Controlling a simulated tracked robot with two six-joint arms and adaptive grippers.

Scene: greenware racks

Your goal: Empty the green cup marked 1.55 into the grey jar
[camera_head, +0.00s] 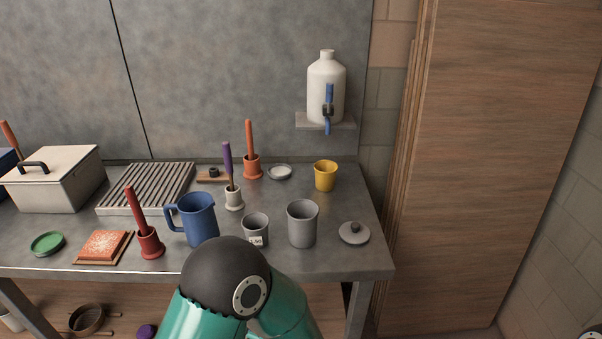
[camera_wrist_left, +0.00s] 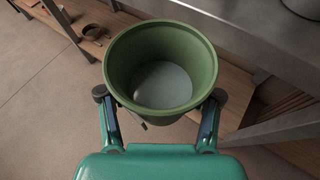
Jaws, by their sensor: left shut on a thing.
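The green cup (camera_wrist_left: 202,70) is in my left gripper (camera_wrist_left: 160,110), its fingers shut on opposite sides of the rim. In the left wrist view I look down into its open mouth. A smooth pale grey round surface shows deep inside; I cannot tell whether it is contents or bare bottom. The 1.55 mark is not readable. In the head view, cup and gripper are out of sight. The open grey jar (camera_head: 302,226) stands upright on the bench, its inside mostly hidden. A grey lid (camera_head: 354,233) lies right of it. My right gripper is not in view.
A smaller grey cup (camera_head: 256,225) with a label like 1.50 stands left of the jar. A blue jug (camera_head: 200,222), yellow cup (camera_head: 325,176) and several brush pots are near. A white canister (camera_head: 325,88) sits on a wall shelf. The bench's (camera_head: 330,266) front edge is clear below the jar.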

